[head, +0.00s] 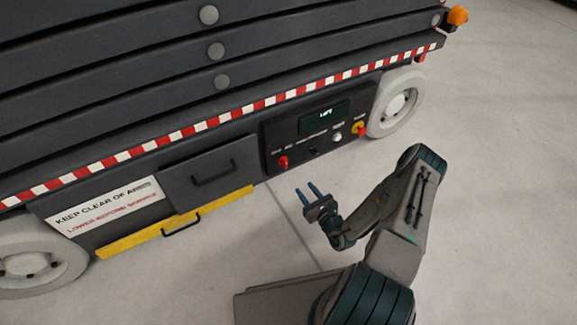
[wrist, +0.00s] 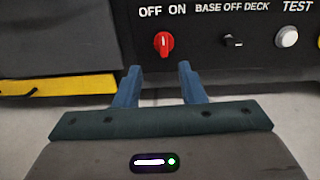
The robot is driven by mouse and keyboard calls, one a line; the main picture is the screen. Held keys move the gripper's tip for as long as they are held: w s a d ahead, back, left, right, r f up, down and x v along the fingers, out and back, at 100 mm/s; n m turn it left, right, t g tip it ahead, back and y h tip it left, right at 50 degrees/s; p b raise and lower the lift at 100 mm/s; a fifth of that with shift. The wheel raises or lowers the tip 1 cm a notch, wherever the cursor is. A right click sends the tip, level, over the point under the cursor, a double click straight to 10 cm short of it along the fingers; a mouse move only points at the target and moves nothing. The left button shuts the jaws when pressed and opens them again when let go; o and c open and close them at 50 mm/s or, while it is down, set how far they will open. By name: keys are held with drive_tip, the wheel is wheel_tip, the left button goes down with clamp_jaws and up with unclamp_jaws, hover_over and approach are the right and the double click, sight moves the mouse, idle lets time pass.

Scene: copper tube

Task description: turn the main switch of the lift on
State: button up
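The lift's dark control panel (head: 318,130) is on its side, right of centre in the head view. The red main switch (head: 283,162) sits at the panel's lower left. In the wrist view the red switch (wrist: 164,43) is under the labels OFF and ON, its pointer roughly upright; I cannot tell which label it is set to. My gripper (head: 313,188) is in front of the panel, apart from it. In the wrist view my gripper (wrist: 158,68) has its two blue fingers spread, empty, with the red switch ahead of and just above the gap between the tips.
A black selector (wrist: 234,41) labelled BASE OFF DECK and a white TEST button (wrist: 286,37) are right of the switch. A red-and-yellow stop control (head: 359,128) is further right. A drawer (head: 210,172) and yellow step (head: 178,222) are left. Floor in front is clear.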

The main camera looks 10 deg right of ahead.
drive_tip(key=b, duration=0.5)
approach(287, 163)
drive_tip(key=x, duration=0.7)
drive_tip(key=shift+w+a+f, duration=0.15)
drive_tip(key=shift+a+f, duration=0.05)
drive_tip(key=shift+w+a+r, duration=0.1)
drive_tip(key=shift+w+a, duration=0.05)
drive_tip(key=shift+w, duration=0.35)
clamp_jaws()
